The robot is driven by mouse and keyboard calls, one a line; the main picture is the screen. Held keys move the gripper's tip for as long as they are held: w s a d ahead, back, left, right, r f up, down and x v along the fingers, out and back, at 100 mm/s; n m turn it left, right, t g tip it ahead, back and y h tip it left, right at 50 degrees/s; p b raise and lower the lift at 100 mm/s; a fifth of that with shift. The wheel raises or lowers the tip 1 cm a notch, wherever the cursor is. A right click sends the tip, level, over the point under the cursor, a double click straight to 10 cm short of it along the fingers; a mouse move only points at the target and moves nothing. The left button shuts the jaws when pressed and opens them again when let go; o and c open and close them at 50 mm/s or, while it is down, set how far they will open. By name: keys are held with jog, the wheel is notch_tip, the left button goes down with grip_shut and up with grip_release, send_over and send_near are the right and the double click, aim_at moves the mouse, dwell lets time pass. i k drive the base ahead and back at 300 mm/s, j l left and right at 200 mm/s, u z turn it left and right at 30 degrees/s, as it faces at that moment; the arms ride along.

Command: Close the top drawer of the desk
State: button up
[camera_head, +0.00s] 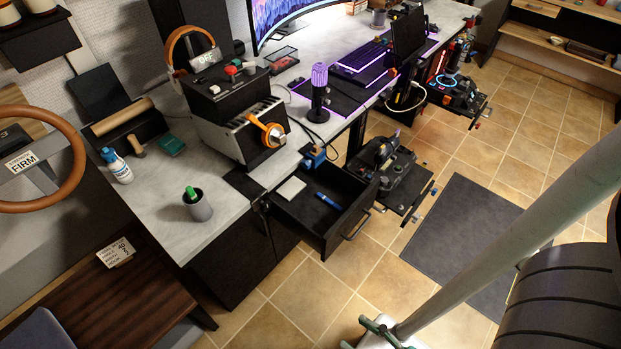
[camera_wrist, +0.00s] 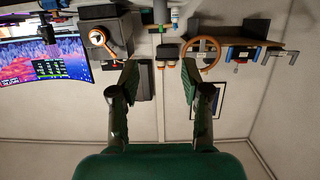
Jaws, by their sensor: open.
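The top drawer (camera_head: 335,236) of the desk (camera_head: 225,221) is pulled out and stands open, below the grey desktop. Its front panel faces the lower right and carries a bar handle (camera_head: 356,226). A white pad (camera_head: 291,188) and a blue object (camera_head: 328,201) lie inside it. My gripper (camera_head: 378,328) shows partly at the bottom edge of the head view, below and apart from the drawer. In the wrist view my gripper (camera_wrist: 160,78) has its two green fingers spread, with nothing held between them. That view looks upside down and I cannot make out the drawer in it.
A dark mat (camera_head: 462,240) lies on the tiled floor (camera_head: 300,300). A wooden bench (camera_head: 130,285) stands at the lower left. The floor in front of the drawer is clear.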

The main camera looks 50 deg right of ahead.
aim_at(320, 225)
jog(key=k+j+z, duration=0.1)
jog(key=z, duration=0.3)
jog(key=k+j+z, duration=0.1)
jog(key=z, duration=0.3)
jog(key=k+j+z, duration=0.1)
jog(key=z, duration=0.3)
jog(key=k+j, duration=0.05)
jog(key=j, duration=0.05)
